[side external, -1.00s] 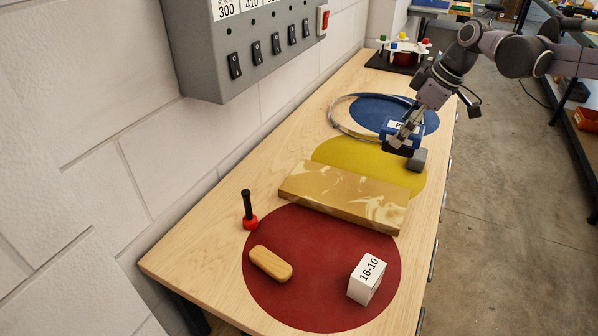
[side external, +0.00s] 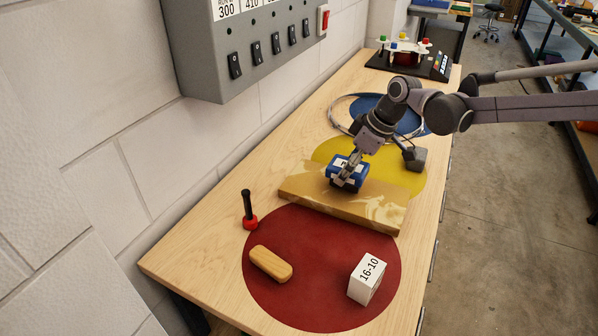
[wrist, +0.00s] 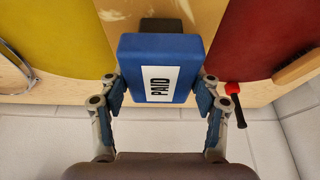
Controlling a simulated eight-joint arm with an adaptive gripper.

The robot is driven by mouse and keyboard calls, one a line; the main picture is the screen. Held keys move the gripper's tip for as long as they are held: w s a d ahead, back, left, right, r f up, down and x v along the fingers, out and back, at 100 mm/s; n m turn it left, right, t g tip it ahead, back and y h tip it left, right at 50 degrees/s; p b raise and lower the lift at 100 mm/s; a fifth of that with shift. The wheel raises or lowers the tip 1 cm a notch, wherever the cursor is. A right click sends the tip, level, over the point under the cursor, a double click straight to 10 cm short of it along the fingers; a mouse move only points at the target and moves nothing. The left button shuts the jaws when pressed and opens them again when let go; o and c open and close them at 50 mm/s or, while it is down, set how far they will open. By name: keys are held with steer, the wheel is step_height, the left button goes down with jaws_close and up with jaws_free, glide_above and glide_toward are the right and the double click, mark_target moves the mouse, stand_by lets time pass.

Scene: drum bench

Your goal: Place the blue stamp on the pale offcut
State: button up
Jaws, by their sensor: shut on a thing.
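The blue stamp (side external: 346,173) has a white label, which reads PAID in the wrist view (wrist: 184,88). My gripper (side external: 350,174) is shut on the stamp, with a finger on each side of it; it also shows in the wrist view (wrist: 160,92). The pale offcut (side external: 384,210) is a flat marbled block lying between the yellow and red discs. In the side view the stamp appears over the offcut's back edge. I cannot tell whether it touches the offcut. The offcut also shows behind the stamp in the wrist view (wrist: 203,15).
A red and black tool (side external: 248,210) stands left of the offcut.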

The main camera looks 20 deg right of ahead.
steer(key=shift+f, duration=0.4)
steer(key=o, duration=1.3)
steer(key=shift+f, duration=0.15)
